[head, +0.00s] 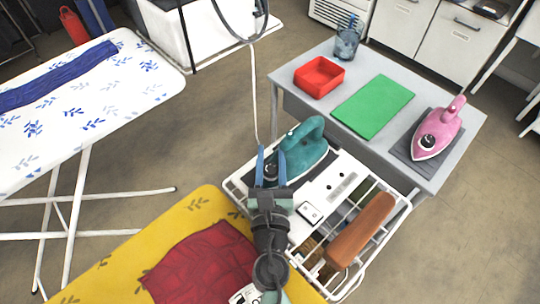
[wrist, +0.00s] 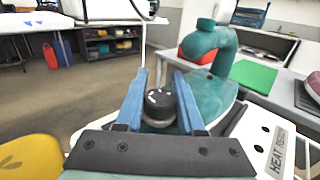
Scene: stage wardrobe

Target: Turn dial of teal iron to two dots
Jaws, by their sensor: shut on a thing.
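The teal iron (head: 307,157) stands on the white rack of a trolley in the head view. Its teal handle (wrist: 207,44) rises at the right of the wrist view. Its black dial (wrist: 160,104) has small white marks on top, too small to read for certain. My gripper (wrist: 160,76) has its two blue fingers on either side of the dial and is shut on it. In the head view my gripper (head: 270,153) reaches the iron's left part, and the fingers hide much of the dial.
An orange-brown padded piece (head: 362,230) lies on the trolley's wire rack. The grey table (head: 300,60) behind holds a red tray (head: 319,75), a green mat (head: 373,106) and a pink iron (head: 437,132). A yellow ironing board (head: 105,275) with red cloth is close on the left.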

